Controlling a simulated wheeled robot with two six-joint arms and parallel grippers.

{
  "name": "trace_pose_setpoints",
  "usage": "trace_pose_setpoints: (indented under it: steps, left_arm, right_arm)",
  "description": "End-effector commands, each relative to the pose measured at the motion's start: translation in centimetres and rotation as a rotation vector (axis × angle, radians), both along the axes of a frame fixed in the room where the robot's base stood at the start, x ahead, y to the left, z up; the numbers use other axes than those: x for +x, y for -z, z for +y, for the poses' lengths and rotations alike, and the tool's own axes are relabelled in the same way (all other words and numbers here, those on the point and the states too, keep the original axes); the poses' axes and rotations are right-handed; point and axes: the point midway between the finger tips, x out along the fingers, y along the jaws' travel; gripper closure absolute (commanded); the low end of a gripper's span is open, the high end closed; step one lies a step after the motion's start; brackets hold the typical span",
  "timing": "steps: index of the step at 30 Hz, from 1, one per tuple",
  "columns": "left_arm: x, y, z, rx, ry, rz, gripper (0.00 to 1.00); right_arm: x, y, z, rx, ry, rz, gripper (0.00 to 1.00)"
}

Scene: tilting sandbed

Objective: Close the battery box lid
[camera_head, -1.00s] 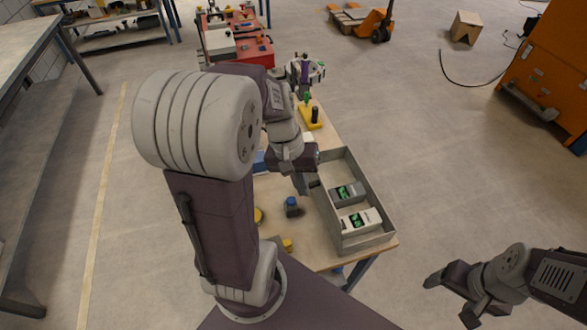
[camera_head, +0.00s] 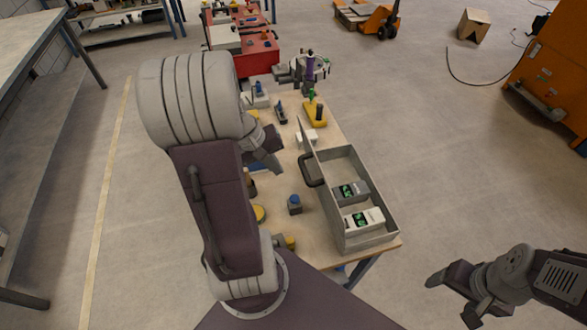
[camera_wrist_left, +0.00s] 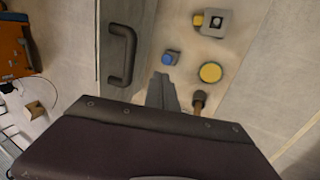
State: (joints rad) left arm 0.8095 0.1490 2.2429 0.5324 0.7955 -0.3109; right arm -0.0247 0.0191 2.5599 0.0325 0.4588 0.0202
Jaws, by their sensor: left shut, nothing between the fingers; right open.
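The grey battery box (camera_head: 385,205) stands open at the right side of the table. Inside it are two battery units with green displays, one dark grey (camera_head: 350,193) and one white (camera_head: 364,220). The grey lid (camera_head: 307,143) stands up along the box's left side, seen nearly edge-on, with a dark handle (camera_head: 309,172) on its left face. The handle also shows in the left wrist view (camera_wrist_left: 121,55). My left gripper (camera_head: 275,167) is shut and empty, left of the lid and apart from it. My right gripper (camera_head: 452,298) is open over the floor at lower right.
On the table (camera_head: 322,262) left of the box are a blue-topped button (camera_head: 294,203), yellow-topped parts (camera_head: 258,214) and a yellow fixture (camera_head: 315,113). A red machine (camera_head: 255,52) stands behind. An orange cabinet (camera_head: 550,75) is at far right. Open floor lies right of the table.

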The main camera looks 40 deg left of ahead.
Motion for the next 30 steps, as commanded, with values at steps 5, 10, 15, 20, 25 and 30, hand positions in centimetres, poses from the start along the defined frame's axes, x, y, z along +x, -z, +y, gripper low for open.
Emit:
trace_pose_setpoints:
  steps: [5,10,15,20,25,30]
  left_arm:
    - [1.3,2.5,-1.2,0.000,0.006,0.003,1.00]
    - [3.2,2.5,-2.7,0.001,0.004,0.002,1.00]
    - [3.8,2.6,-3.2,0.002,0.002,0.001,1.00]
    - [3.9,2.7,-3.2,0.002,0.001,0.001,1.00]
    - [3.9,2.6,-3.2,0.003,0.001,0.003,1.00]
    - [4.3,1.9,-3.7,0.020,0.005,0.026,1.00]
  right_arm:
    - [0.0,-0.3,0.0,0.000,0.000,0.000,0.24]
    - [0.0,-1.0,0.0,0.000,0.000,0.000,0.24]
    - [0.0,-1.2,0.0,0.000,0.000,0.000,0.24]
    - [0.0,-1.1,0.0,0.000,0.000,0.000,0.24]
    - [0.0,-1.2,0.0,0.000,0.000,0.000,0.24]
    - [0.0,-2.6,0.0,0.000,0.000,0.000,0.24]
